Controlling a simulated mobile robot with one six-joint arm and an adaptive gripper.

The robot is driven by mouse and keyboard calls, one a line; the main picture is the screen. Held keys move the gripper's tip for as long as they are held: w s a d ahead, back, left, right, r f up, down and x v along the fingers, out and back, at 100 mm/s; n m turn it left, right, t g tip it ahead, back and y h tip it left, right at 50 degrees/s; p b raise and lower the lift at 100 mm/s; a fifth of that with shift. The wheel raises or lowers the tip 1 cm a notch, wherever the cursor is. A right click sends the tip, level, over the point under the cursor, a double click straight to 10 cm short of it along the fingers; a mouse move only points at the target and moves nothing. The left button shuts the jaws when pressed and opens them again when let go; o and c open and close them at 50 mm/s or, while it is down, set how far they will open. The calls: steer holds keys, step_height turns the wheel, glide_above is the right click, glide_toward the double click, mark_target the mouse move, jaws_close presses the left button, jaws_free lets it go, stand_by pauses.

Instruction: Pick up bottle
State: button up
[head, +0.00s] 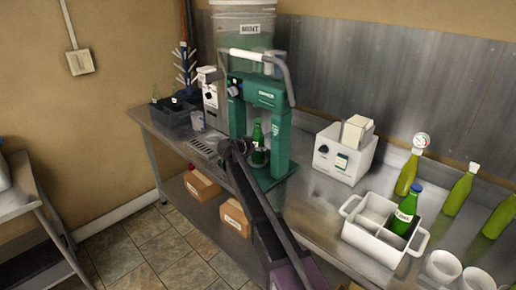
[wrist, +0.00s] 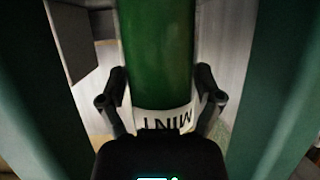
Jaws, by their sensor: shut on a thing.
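A green bottle (head: 257,134) stands upright inside the teal press frame (head: 282,139) on the steel counter. In the wrist view the bottle (wrist: 157,55) is between the two black fingers, with a white label reading MINT turned upside down in the picture. My gripper (head: 246,149) reaches in between the posts of the frame and is shut on the bottle. The gripper (wrist: 159,82) has one finger on each side of it. The bottle's base is partly hidden behind my gripper in the head view.
Teal posts flank my gripper closely on both sides. On the right of the counter are a white caddy (head: 372,235) holding a blue-capped bottle (head: 404,212), a white box (head: 343,158), several yellow-green bottles and white cups (head: 442,267). A dark bin (head: 173,119) is at left.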

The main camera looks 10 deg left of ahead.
mark_target(258, 138)
steer(key=shift+r, duration=0.15)
step_height(258, 138, up, 3)
steer(key=p, duration=0.3)
steer(key=shift+r+p, duration=0.15)
steer(key=shift+p, duration=0.2)
steer(key=s+a+r+p, duration=0.1)
steer(key=s+a, duration=0.1)
steer(key=s, duration=1.3)
steer(key=shift+s+a+r, duration=0.2)
steer(key=shift+s, duration=0.2)
